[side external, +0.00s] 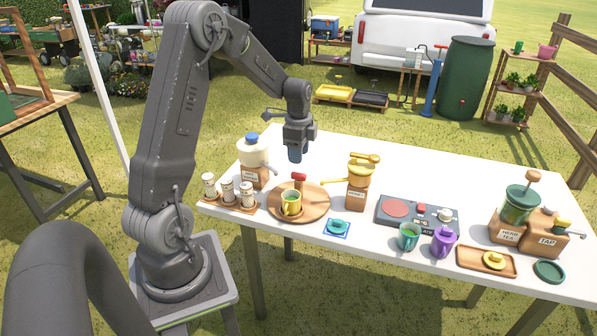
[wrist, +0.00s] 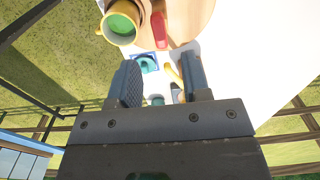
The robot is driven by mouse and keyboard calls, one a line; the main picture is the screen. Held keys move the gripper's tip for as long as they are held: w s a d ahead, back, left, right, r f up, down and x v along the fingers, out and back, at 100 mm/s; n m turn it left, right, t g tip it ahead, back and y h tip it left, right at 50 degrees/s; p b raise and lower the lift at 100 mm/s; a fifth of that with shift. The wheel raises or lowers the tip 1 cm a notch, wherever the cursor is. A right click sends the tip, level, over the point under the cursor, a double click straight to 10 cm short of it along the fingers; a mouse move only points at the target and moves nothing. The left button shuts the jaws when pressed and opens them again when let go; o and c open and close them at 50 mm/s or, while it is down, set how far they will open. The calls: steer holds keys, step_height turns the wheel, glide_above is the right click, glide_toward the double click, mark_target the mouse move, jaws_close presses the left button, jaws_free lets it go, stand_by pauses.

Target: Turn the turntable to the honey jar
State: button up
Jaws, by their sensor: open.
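The turntable (side external: 318,212) is a round wooden disc at the left part of the white table. It bears a yellow mug (side external: 291,204) and has a red handle (side external: 299,178). The wrist view shows the disc (wrist: 195,18), the mug with green inside (wrist: 122,22) and the red handle (wrist: 158,32) at the top edge. My gripper (side external: 295,156) is open and empty, above the table and seen just above the red handle in the picture.
A white jar with a blue lid (side external: 252,150) and several small shakers (side external: 228,190) stand left. A blue coaster with a teal piece (side external: 337,228) lies in front. A hot plate (side external: 418,212), cups and a tap stand (side external: 530,225) are right. The table's back is clear.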

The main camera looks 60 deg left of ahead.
mark_target(298, 173)
step_height(298, 173, down, 7)
steer(key=shift+r, duration=0.15)
jaws_close()
stand_by(0.5)
